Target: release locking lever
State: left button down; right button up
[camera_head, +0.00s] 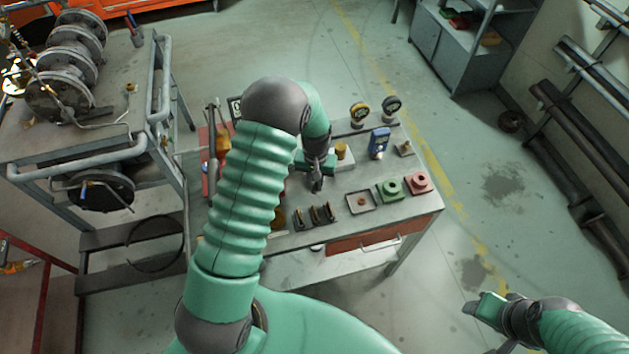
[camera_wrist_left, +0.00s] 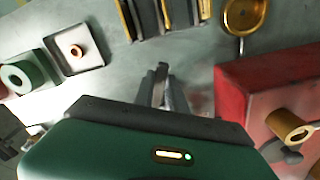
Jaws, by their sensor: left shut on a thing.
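My left gripper (camera_head: 316,182) reaches down over the workbench, between the arm and the small tray. In the left wrist view, its narrow fingers (camera_wrist_left: 163,90) are shut on a thin grey metal piece (camera_wrist_left: 161,78). Most of this piece is hidden, and I cannot tell whether it is the locking lever. To the right in that view is a red block (camera_wrist_left: 245,90) with a brass cylinder (camera_wrist_left: 288,127) and a small dark part below it. My right gripper (camera_head: 485,307) is at the lower right, away from the bench; its fingers are not clear.
The workbench (camera_head: 425,205) carries a square tray (camera_head: 352,207), a green ring block (camera_head: 389,191), a pink block (camera_head: 418,184), a blue meter (camera_head: 379,140) and round gauges (camera_head: 359,112). A cart with a flanged valve (camera_head: 60,70) stands at left.

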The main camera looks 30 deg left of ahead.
pick_arm(q)
jog(key=shift+w+d+n, duration=0.2)
jog(key=shift+d+n, duration=0.2)
jog(key=shift+n, duration=0.7)
jog(key=shift+w+d+n+p, duration=0.2)
jog(key=shift+n+p, duration=0.05)
jog(key=shift+n, duration=0.6)
jog(key=shift+w+d+n+p, duration=0.15)
jog(key=shift+d+n+p, duration=0.1)
jog(key=shift+n, duration=0.6)
jog(key=c, duration=1.4)
grip_release()
jog(key=shift+o, duration=0.2)
notch_tip(320, 180, up, 17)
jog(key=shift+f+b, duration=0.15)
jog(key=shift+b, duration=0.2)
